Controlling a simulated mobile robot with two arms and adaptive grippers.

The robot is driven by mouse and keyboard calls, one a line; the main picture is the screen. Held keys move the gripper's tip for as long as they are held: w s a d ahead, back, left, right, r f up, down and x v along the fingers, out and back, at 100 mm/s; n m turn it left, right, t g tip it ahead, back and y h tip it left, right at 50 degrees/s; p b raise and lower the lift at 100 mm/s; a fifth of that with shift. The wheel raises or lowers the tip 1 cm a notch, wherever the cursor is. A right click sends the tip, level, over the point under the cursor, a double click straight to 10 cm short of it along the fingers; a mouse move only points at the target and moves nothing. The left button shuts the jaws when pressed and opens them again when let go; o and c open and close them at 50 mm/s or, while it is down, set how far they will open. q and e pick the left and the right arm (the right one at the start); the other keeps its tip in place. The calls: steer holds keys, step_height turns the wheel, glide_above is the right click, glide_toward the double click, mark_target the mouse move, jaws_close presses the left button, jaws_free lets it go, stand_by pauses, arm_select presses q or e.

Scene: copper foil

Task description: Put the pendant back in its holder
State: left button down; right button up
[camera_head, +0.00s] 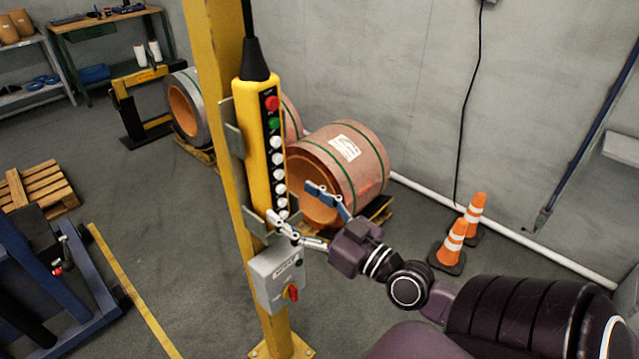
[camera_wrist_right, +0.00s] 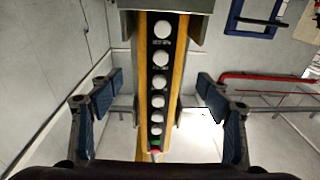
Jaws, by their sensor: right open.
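The pendant (camera_head: 259,140) is a yellow upright control box with a red, a green and several white buttons, hanging by a black cable sleeve. It stands against a yellow post, within the grey metal brackets of its holder (camera_head: 233,138); how fully it is seated I cannot tell. My right gripper (camera_head: 308,214) is open at the pendant's lower end. In the right wrist view the pendant's button face (camera_wrist_right: 160,78) lies between the two spread blue-padded fingers (camera_wrist_right: 160,88), with gaps on both sides. Grey holder metal (camera_wrist_right: 126,28) flanks it there. My left gripper is out of view.
A grey switch box (camera_head: 272,268) with a red knob is on the post below the pendant. Copper coils (camera_head: 362,160) stand behind, with orange cones (camera_head: 456,238) to the right. A blue frame (camera_head: 85,285) is at lower left. Floor around the post is clear.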

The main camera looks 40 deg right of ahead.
steer(key=s, duration=0.6)
steer(key=shift+d+f, duration=0.3)
steer(key=shift+d, duration=0.05)
steer(key=shift+s, duration=0.1)
steer(key=s+d+f+g+h, duration=0.1)
steer(key=d+f, duration=0.2)
steer(key=f, duration=0.5)
steer(key=d+f+m+g+h, duration=0.1)
steer(key=d+f+g, duration=0.1)
steer(key=f, duration=0.5)
steer(key=s+d+f+g+h, duration=0.1)
steer(key=d+f, duration=0.2)
steer(key=f, duration=0.5)
steer(key=s+f+g, duration=0.2)
steer(key=s+f, duration=0.1)
steer(key=f, duration=0.6)
steer(key=s+f+g, duration=0.2)
steer(key=s+f, duration=0.1)
steer(key=f, duration=0.6)
steer(key=s+a+f+n+g, duration=0.1)
steer(key=s+a+f+g, duration=0.4)
steer(key=s+a+f, duration=0.4)
steer(key=s+a+f+n+g, duration=0.1)
steer(key=s+a+f+g, duration=0.4)
steer(key=s+a+f, duration=0.4)
steer(key=s+f, duration=0.6)
steer(key=f, duration=0.1)
steer(key=shift+a+f+y, duration=0.25)
steer(key=shift+y, duration=0.05)
